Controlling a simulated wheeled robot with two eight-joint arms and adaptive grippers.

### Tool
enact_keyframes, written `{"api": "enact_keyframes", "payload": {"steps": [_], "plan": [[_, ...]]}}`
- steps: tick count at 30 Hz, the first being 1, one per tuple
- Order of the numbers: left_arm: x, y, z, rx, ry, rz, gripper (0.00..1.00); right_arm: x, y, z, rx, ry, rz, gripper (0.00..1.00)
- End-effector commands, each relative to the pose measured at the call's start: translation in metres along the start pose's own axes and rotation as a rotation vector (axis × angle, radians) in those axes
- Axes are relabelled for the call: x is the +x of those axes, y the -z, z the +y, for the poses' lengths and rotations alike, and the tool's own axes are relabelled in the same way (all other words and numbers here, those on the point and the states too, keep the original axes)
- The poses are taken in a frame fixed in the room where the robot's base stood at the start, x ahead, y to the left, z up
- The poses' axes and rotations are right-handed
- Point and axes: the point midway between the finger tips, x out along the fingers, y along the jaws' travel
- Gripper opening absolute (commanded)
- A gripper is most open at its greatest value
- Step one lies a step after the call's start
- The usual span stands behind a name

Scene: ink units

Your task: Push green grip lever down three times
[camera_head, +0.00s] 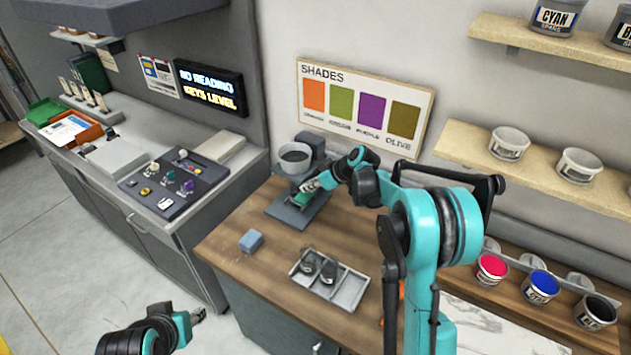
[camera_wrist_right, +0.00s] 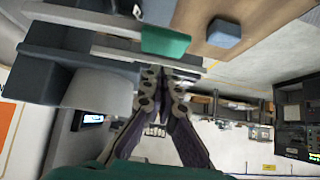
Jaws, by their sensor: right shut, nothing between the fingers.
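The green grip lever (camera_wrist_right: 165,42) is a green block on a grey bar in the right wrist view. In the head view the lever (camera_head: 301,199) is partly hidden beside my right gripper (camera_head: 312,186), at the front of a dark grey press with a bowl (camera_head: 295,155) on it. In the wrist view my right gripper (camera_wrist_right: 163,75) is shut and empty, its tips close to the green grip. I cannot tell if they touch. My left gripper (camera_head: 198,314) is low at the left, away from the press, and its opening is unclear.
A blue-grey block (camera_head: 251,241) and a partitioned tray (camera_head: 328,281) with dark items sit on the wooden counter (camera_head: 235,225). A switch panel (camera_head: 172,185) is on the left counter. Open paint tins stand at the right. A shades chart (camera_head: 363,107) hangs behind.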

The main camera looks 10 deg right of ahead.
Motion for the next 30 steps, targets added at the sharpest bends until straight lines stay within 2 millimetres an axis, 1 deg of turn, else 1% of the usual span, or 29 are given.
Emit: {"api": "enact_keyframes", "payload": {"steps": [1, 6, 20, 26, 30], "plan": [[0.001, -0.001, 0.000, 0.000, 0.000, 0.000, 0.41, 0.005, -0.006, 0.000, 0.001, -0.001, 0.000, 0.00], [0.002, -0.002, 0.000, 0.000, 0.000, 0.000, 0.41, 0.015, -0.016, 0.000, 0.001, 0.000, 0.000, 0.00], [0.003, -0.002, 0.000, 0.000, 0.000, 0.000, 0.41, 0.018, -0.019, 0.000, -0.001, -0.002, 0.000, 0.00], [0.012, -0.009, 0.000, 0.000, 0.000, 0.000, 0.41, 0.026, -0.027, -0.003, -0.035, -0.035, 0.001, 0.00], [0.025, -0.018, 0.000, 0.000, 0.000, 0.000, 0.41, 0.037, -0.039, -0.006, -0.088, -0.088, 0.001, 0.00]]}}
